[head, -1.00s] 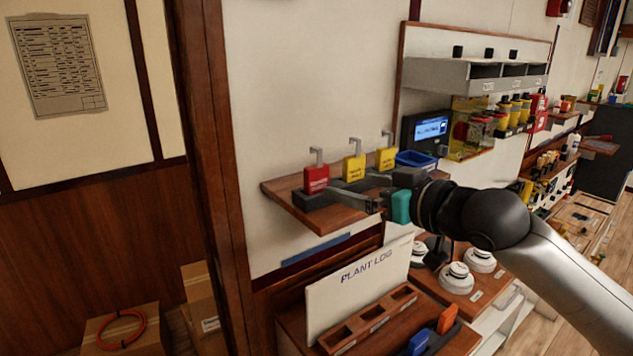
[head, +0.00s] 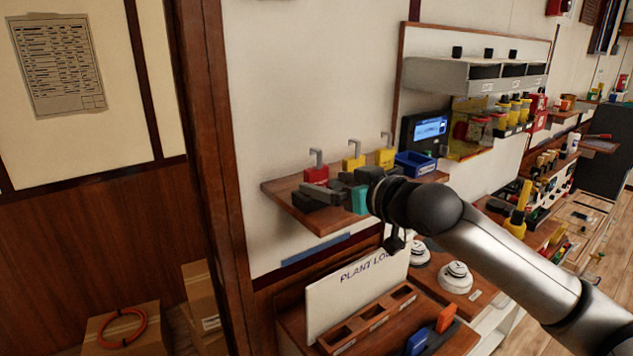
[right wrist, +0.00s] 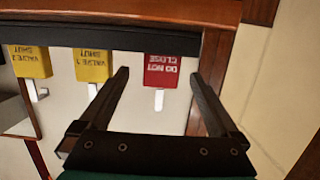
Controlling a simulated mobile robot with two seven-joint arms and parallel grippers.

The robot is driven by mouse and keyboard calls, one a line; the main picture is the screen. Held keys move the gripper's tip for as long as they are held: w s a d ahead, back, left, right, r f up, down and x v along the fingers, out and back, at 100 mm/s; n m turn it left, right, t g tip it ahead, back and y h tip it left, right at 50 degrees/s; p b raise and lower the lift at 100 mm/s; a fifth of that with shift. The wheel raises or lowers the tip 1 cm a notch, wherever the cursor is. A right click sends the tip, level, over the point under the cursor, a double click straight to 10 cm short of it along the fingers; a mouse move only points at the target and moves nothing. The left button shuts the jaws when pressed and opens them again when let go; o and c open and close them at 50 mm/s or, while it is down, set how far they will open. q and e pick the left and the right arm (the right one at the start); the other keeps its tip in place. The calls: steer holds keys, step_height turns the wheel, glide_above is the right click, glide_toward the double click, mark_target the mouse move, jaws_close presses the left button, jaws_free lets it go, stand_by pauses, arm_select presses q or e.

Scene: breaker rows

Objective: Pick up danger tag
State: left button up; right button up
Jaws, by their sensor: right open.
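The danger tag is a red block with a pale hook; it stands in a dark rack on a wooden wall shelf in the head view (head: 316,175). In the right wrist view the red tag (right wrist: 174,71), lettered "DO NOT CLOSE", appears upside down. My right gripper (right wrist: 160,74) is open, its two dark fingers either side of the red tag in the picture, with the tag nearer the right finger. Contact cannot be seen. In the head view my right gripper (head: 324,186) reaches over the shelf from the right and partly hides the rack. My left gripper is not in view.
Two yellow valve tags (right wrist: 93,65) stand in the same row beside the red one. A blue bin (head: 415,163) sits at the shelf's right end (head: 432,178). Below are a plant log board (head: 345,290) and white round devices (head: 456,278).

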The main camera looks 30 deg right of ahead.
mark_target(319, 181)
steer(key=shift+p+x, duration=0.45)
steer(key=shift+x, duration=1.85)
steer(key=shift+s+a+f, duration=0.1)
steer(key=shift+a, duration=0.05)
steer(key=c, duration=1.4)
steer(key=shift+c, duration=0.2)
